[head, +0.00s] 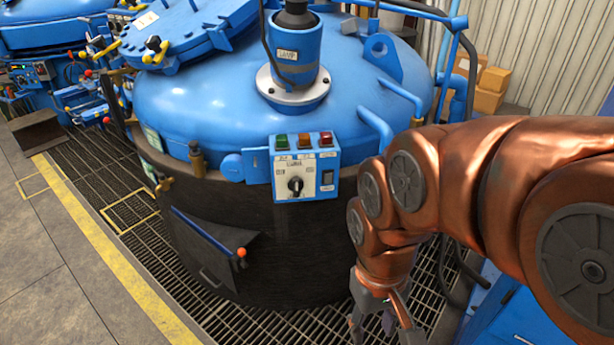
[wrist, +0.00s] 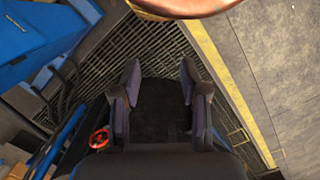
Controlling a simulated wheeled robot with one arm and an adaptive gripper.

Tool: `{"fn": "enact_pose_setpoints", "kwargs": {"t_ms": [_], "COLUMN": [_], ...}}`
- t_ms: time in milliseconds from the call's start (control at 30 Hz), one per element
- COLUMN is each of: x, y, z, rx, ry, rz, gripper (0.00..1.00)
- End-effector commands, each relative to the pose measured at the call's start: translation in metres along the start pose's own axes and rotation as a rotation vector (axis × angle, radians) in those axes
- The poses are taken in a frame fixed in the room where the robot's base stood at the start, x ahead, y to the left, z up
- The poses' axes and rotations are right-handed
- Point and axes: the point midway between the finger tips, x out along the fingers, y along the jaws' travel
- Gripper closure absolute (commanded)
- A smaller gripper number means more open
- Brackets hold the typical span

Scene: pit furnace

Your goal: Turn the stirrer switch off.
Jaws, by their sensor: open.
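The stirrer control box (head: 305,168) is a blue box with a pale front plate, fixed to the side of the large blue-lidded furnace. A black rotary switch (head: 295,185) sits on its plate, with a small black rocker (head: 327,177) to the right. Green, amber and red lamps or buttons line its top. My gripper (head: 386,322) hangs low at the right, below the box and apart from it. The box does not show clearly in the wrist view.
The furnace (head: 270,245) has a dark lower body, with an orange-knobbed lever (head: 241,252) at its front. Grating (head: 130,210) surrounds it, edged by a yellow floor line (head: 110,255). Another blue unit (head: 55,35) stands at the back left. Cardboard boxes (head: 489,88) sit at the back right.

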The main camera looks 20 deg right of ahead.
Motion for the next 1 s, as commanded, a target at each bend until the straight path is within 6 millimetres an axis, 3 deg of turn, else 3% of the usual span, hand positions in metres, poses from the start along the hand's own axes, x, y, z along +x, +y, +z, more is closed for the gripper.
{"fn": "enact_pose_setpoints", "kwargs": {"t_ms": [500,1000], "x": [-0.030,-0.029], "y": [0.000,-0.005], "z": [-0.204,-0.399], "rx": [0.040,0.101], "ry": [0.212,0.421], "rz": [0.015,0.014], "gripper": [0.56,0.56]}}
